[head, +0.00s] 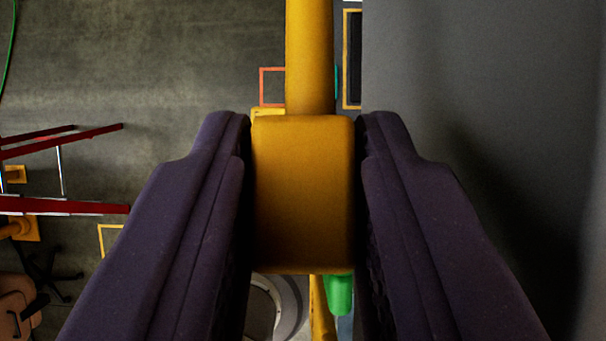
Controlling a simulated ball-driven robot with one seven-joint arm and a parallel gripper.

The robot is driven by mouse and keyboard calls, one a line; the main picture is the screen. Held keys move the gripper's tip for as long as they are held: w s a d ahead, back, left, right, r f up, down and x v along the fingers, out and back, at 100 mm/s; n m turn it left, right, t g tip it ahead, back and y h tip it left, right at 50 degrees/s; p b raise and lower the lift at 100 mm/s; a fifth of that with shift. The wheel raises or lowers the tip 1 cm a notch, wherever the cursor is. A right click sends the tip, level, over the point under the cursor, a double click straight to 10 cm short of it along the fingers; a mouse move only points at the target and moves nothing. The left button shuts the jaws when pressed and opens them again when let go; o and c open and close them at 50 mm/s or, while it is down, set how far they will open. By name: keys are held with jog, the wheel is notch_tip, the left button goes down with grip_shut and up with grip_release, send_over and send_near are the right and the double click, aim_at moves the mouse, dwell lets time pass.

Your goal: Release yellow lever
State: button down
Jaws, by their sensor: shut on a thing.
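The yellow lever (303,195) is in the middle of the head view. Its block-shaped end lies between the two dark purple fingers of my gripper (304,190). A yellow bar (310,55) runs up from the block to the top edge of the picture. My gripper is shut on the block, with one finger at each side. The fingers hide what lies directly left and right of the block's lower part.
A large grey panel (480,80) fills the right side. A green part (339,293) and a round grey part (275,300) show below the block. Red trestle-like bars (65,206) and a chair (18,300) are at left. Bare floor (150,60) shows upper left.

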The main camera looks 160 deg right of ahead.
jog(key=c, duration=0.9)
grip_release()
jog(key=p+v, duration=0.1)
jog(key=v, duration=0.6)
jog(key=shift+s+d+r, duration=0.1)
jog(key=shift+r, duration=0.3)
